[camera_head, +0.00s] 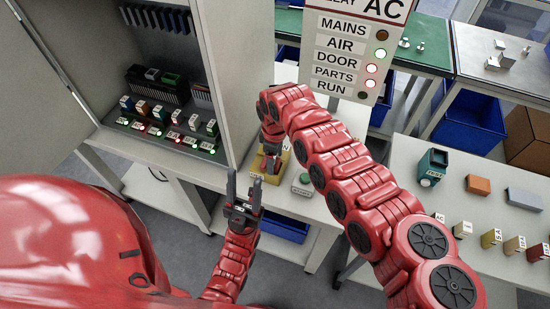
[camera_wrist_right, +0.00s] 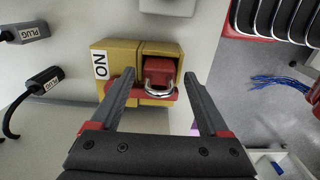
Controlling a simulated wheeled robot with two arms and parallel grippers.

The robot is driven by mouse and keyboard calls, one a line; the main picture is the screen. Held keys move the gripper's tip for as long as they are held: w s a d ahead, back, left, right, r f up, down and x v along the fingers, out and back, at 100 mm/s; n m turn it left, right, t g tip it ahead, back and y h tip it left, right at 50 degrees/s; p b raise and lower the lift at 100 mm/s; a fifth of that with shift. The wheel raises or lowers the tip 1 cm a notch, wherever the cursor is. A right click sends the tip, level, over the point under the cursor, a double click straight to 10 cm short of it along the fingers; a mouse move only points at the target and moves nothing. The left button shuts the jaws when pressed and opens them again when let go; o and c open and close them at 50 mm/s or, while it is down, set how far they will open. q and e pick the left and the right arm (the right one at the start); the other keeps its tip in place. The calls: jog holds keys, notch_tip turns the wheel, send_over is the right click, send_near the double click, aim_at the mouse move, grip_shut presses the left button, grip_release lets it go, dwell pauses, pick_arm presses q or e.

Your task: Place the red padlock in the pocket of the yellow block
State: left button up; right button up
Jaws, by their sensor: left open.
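The yellow block (camera_wrist_right: 113,58) has a white "ON" label and stands on the pale bench in the right wrist view. The red padlock (camera_wrist_right: 160,70), with its silver shackle toward me, appears within the block's recessed pocket; how deep it sits I cannot tell. My right gripper (camera_wrist_right: 162,92) is open, its fingers on either side of the padlock, with no clear grip on it. In the head view the right gripper (camera_head: 271,162) is over the yellow block (camera_head: 257,164), largely hiding the padlock. My left gripper (camera_head: 243,191) is open and empty, in front of the bench.
A grey cabinet (camera_head: 222,80) with lit modules stands left of the block. A sign panel (camera_head: 347,50) rises behind my right arm. In the wrist view, dark labelled plugs (camera_wrist_right: 42,85) lie left of the block. A right-hand table (camera_head: 480,210) carries several small blocks.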

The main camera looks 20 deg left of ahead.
jog(key=shift+d+r, duration=0.1)
jog(key=shift+w+r, duration=0.1)
jog(key=shift+r, duration=0.15)
notch_tip(320, 180, up, 11)
jog(key=b, duration=0.3)
jog(key=shift+r, duration=0.35)
